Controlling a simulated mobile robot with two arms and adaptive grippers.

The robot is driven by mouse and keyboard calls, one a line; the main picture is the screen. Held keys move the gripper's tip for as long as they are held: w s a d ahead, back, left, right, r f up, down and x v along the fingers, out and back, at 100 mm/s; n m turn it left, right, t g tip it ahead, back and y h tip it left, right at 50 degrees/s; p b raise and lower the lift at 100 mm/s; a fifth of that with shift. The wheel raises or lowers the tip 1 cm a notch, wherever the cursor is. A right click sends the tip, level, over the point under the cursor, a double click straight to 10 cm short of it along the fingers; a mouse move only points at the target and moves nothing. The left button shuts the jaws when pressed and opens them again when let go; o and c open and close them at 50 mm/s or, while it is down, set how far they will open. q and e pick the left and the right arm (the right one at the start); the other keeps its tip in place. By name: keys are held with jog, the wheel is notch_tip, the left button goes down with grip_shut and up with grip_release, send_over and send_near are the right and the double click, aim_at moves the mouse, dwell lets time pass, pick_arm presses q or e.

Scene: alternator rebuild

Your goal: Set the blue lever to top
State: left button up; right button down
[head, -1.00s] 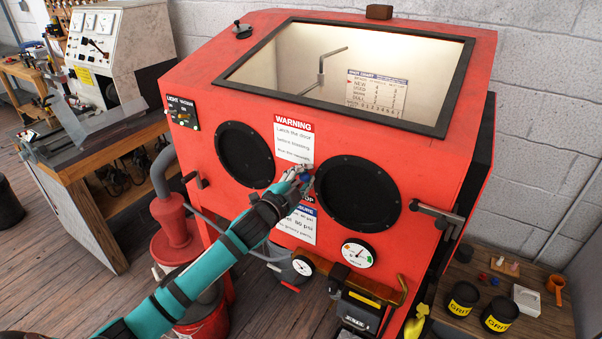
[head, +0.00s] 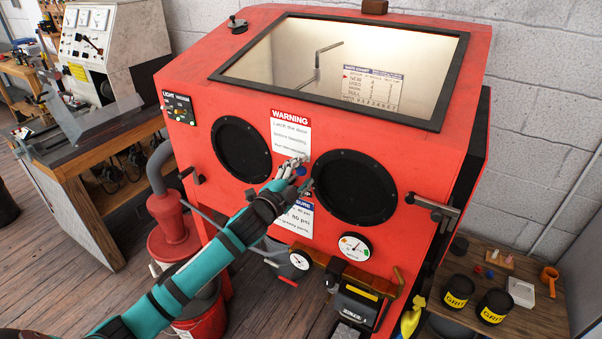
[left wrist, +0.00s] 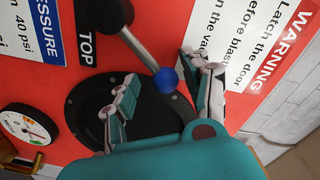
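The lever is a metal rod with a round blue knob (left wrist: 166,80) at its end. In the left wrist view it slants from a black pivot (left wrist: 110,14) at upper left toward the picture's middle. A black label reading TOP (left wrist: 86,35) is beside the pivot. My left gripper (left wrist: 162,92) is open, with one finger on each side of the knob; I cannot tell whether either touches it. In the head view the left gripper (head: 303,174) is at the red cabinet's front, around the small blue knob (head: 301,171). My right gripper is not in view.
The red blasting cabinet (head: 200,80) has two black glove ports (head: 355,188) close beside the lever. A warning sign (head: 291,135) is above it and a pressure sign (head: 300,222) below. A gauge (head: 354,247) and door handle (head: 436,210) are to the right.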

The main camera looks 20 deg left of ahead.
pick_arm(q)
jog(key=shift+w, duration=0.15)
jog(key=s+a, duration=0.1)
jog(key=s, duration=1.1)
jog(key=shift+r, duration=0.2)
